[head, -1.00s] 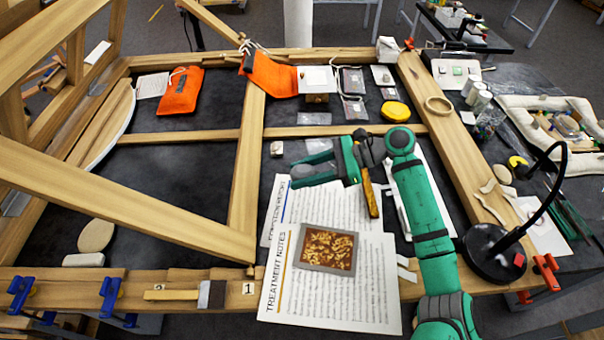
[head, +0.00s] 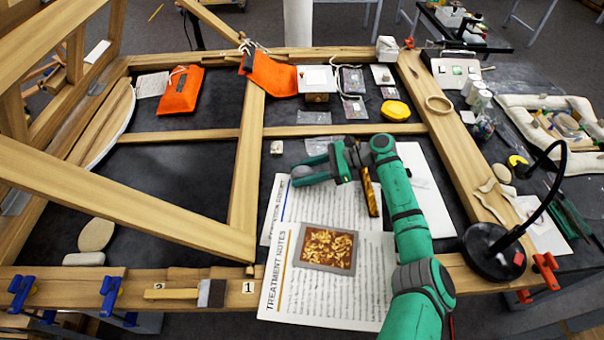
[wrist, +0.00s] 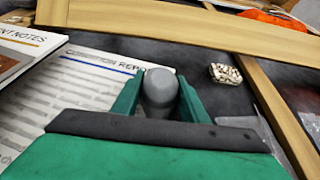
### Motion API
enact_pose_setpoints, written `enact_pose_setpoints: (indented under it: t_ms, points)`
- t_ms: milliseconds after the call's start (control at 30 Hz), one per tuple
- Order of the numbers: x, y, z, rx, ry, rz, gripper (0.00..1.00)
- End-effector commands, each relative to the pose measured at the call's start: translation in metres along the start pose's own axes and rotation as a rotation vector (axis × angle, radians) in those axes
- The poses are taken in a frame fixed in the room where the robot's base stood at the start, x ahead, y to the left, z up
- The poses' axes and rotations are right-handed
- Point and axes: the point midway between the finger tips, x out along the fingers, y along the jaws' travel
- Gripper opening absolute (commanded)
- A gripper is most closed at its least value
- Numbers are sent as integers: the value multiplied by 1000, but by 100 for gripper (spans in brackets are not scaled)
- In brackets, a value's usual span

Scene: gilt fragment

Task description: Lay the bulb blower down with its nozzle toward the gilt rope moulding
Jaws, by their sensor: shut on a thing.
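My gripper (head: 304,174) is shut on the grey bulb blower (wrist: 160,88), whose rounded end shows between the green fingers in the wrist view. In the head view the blower is mostly hidden by the fingers, and I cannot tell which way its nozzle points. The gripper is over the dark table near the top of the printed sheets. A slim gold piece, which looks like the gilt rope moulding (head: 372,194), lies right of the gripper beside my arm, its upper end partly hidden.
Wooden frame bars (head: 246,170) border the dark surface. A black lamp (head: 492,250) stands at right.

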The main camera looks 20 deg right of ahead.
Motion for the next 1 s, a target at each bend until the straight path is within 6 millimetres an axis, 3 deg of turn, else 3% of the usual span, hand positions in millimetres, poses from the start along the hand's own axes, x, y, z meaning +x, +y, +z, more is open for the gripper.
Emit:
enact_pose_setpoints:
  t_ms: [400, 433, 500, 867, 1000]
  points:
    - [2, 0, -5, 0, 0, -1, 17]
    - [2, 0, -5, 0, 0, -1, 47]
    - [2, 0, -5, -1, 0, -1, 59]
    - [0, 0, -1, -2, 1, -1, 59]
    - [-17, -1, -2, 0, 1, -4, 59]
